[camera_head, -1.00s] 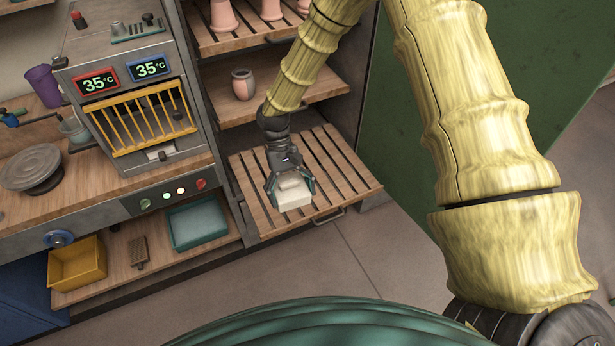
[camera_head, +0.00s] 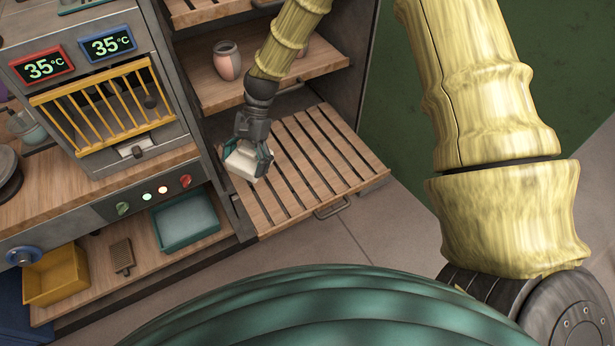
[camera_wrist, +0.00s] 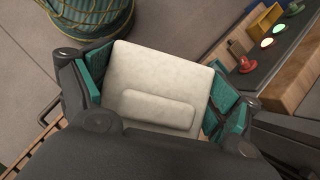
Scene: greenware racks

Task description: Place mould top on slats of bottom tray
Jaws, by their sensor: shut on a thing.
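The mould top is a pale, off-white block (camera_head: 243,162) with a raised bar on its upper face. My gripper (camera_head: 247,160) is shut on it, with the teal finger pads pressed against its two sides. In the wrist view the mould top (camera_wrist: 158,82) fills the space between the fingers. The bottom tray (camera_head: 318,165) is a pulled-out slatted wooden shelf with a metal handle at its front. The gripper and block are over its left part, near the left edge. I cannot tell whether the block touches the slats.
The kiln cabinet (camera_head: 120,95) with its yellow grille stands left of the rack. A middle shelf (camera_head: 250,85) with a clay pot (camera_head: 228,62) is above the tray. A teal tray (camera_head: 186,222) and a yellow bin (camera_head: 55,277) lie on the low shelf. The tray's middle and right slats are bare.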

